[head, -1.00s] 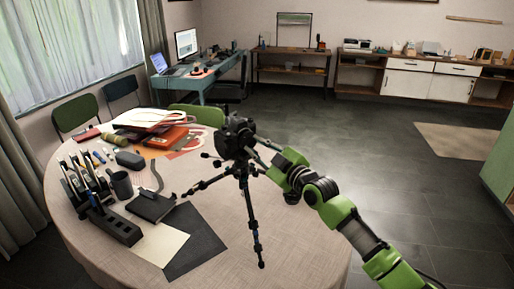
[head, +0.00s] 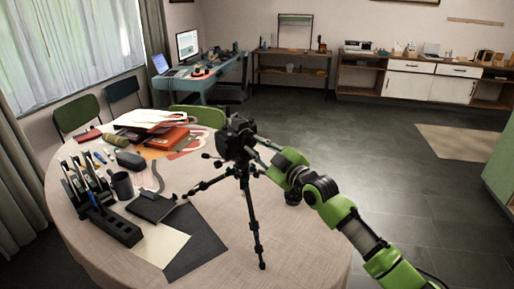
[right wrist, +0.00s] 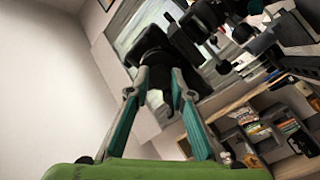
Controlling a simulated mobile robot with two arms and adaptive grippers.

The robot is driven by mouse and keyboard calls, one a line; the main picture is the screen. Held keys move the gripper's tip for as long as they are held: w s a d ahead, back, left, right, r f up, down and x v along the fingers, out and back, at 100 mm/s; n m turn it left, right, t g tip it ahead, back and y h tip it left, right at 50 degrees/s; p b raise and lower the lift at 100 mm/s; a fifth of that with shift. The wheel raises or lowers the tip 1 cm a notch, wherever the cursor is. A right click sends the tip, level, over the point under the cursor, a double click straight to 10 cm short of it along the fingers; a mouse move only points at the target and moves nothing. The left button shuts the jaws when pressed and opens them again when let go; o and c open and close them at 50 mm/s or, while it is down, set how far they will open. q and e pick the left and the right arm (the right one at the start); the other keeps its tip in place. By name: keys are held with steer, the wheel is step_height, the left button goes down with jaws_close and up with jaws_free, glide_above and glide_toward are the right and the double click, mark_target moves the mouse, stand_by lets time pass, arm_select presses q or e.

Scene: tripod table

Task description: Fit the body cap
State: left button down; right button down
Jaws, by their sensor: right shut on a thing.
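A black camera (head: 236,137) sits on top of a dark tripod (head: 250,210) that stands on the round table (head: 110,235). My right gripper (head: 262,152) reaches in from the right, close against the camera's right side. In the right wrist view its two teal-edged fingers (right wrist: 160,78) are closed on a dark thing (right wrist: 152,48). I cannot tell whether that thing is the body cap or part of the camera. The camera's mount is not clearly visible in either view. My left gripper is not in view.
On the table's left are a black pen organiser (head: 118,228), a dark cup (head: 122,185), a dark notebook (head: 150,207) and an orange-red box (head: 167,138). Cream and black sheets (head: 197,252) lie left of the tripod.

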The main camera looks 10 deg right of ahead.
steer(key=shift+w+a+b, duration=0.25)
steer(key=shift+w+b, duration=0.1)
steer(key=shift+w, duration=0.05)
stand_by(0.4)
steer(key=shift+r, duration=0.1)
stand_by(1.4)
